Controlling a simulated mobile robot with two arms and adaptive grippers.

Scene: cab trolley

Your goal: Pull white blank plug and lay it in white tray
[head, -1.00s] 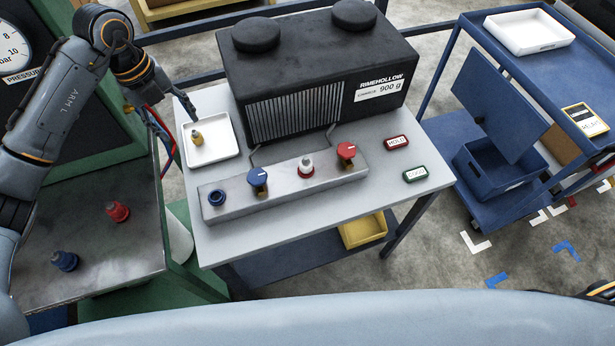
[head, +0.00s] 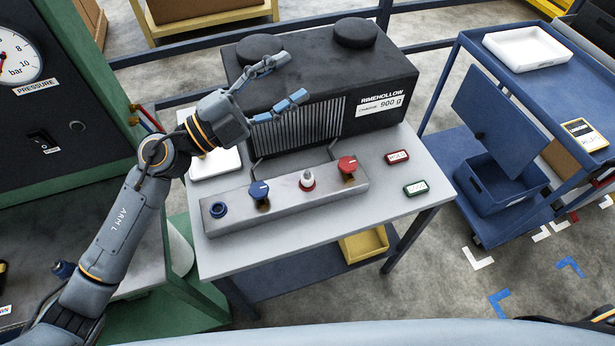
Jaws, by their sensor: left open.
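The white blank plug (head: 307,179) stands upright in a red-ringed port of the grey manifold block (head: 225,225), between a blue-handled valve (head: 260,191) and a red-handled valve (head: 347,165). A white tray (head: 228,163) lies on the table behind the block's left end, mostly hidden by my left arm. Another white tray (head: 526,45) sits empty on the blue trolley at the right. My left gripper (head: 293,79) is open and empty, raised in front of the black unit, with its fingers pointing right. It is apart from the plug. My right gripper is out of view.
The black Rimehollow unit (head: 395,75) stands behind the manifold. An open port with a blue ring (head: 218,209) is at the block's left end. A blue plug (head: 63,269) is on the left bench.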

